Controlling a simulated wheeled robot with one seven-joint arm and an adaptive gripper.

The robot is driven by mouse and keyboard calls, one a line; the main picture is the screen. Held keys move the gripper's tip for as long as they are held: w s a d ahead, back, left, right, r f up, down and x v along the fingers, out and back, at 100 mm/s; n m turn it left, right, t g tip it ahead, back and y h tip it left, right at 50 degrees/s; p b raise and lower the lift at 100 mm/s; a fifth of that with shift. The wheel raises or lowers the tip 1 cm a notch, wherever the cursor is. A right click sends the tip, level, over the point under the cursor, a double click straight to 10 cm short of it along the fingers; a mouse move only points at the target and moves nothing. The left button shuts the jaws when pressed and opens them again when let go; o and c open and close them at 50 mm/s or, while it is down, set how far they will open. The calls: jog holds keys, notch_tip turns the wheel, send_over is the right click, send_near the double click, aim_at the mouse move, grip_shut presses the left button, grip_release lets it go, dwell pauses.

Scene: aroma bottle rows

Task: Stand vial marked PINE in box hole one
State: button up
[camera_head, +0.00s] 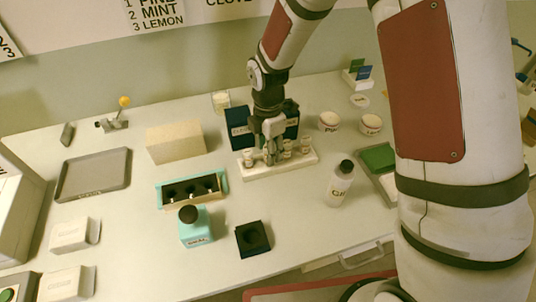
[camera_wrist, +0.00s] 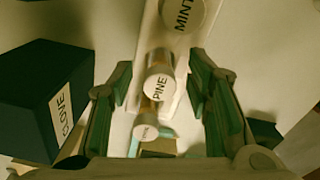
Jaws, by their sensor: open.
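The vial marked PINE (camera_wrist: 158,85) stands in a white rack (camera_head: 290,168), its round labelled cap facing up in the wrist view. My gripper (camera_head: 271,150) is lowered over the rack with its fingers open. In the wrist view the fingers lie on either side of the PINE vial, with gaps visible. The vial marked MINT (camera_wrist: 182,12) stands beyond it, and another capped vial (camera_wrist: 145,131) is nearer, its label hard to read. The box (camera_head: 191,191), teal and wood, has three dark holes in a row, all looking empty. It stands left of the rack.
A dark blue box marked CLOVE (camera_wrist: 40,100) is close to my left finger. A teal bottle (camera_head: 195,227), a black square holder (camera_head: 253,239) and a white bottle (camera_head: 339,184) stand in front. A wall sign (camera_head: 158,14) lists PINE, MINT, LEMON. The table between is clear.

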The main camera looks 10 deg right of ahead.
jog(key=shift+f, duration=0.15)
jog(key=c, duration=1)
jog(key=shift+c, duration=0.2)
